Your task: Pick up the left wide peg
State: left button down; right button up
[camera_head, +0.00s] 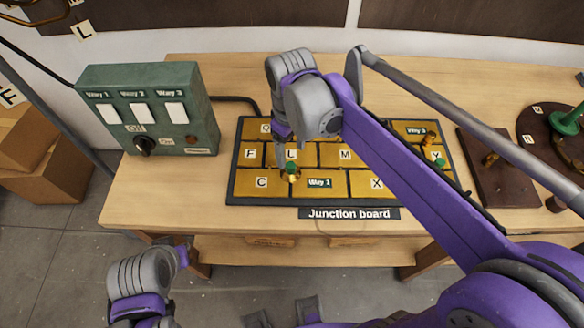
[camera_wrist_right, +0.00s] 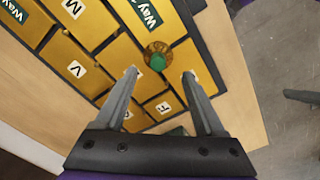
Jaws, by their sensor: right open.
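The left wide peg shows in the head view as a green-topped peg (camera_head: 292,169) on the junction board (camera_head: 233,186), just below the L label. In the right wrist view the green-topped peg (camera_wrist_right: 158,62) has a broad brass-coloured ring and lies between the fingertips, near their line. My right gripper (camera_head: 289,158) points down at this peg, with its fingers partly hidden by the wrist. In the right wrist view my right gripper (camera_wrist_right: 160,74) is open, with a finger on either side of the peg and space between. My left arm shows at the lower left, without visible fingers.
A green switch box (camera_head: 150,105) stands left of the board. A dark brown block (camera_head: 500,165) lies further right. The table's front strip (camera_head: 180,215) is clear.

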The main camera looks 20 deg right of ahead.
aim_at(291, 165)
jog(key=f, duration=0.7)
jog(key=shift+w+f, duration=0.1)
jog(key=shift+w, duration=0.15)
grip_shut()
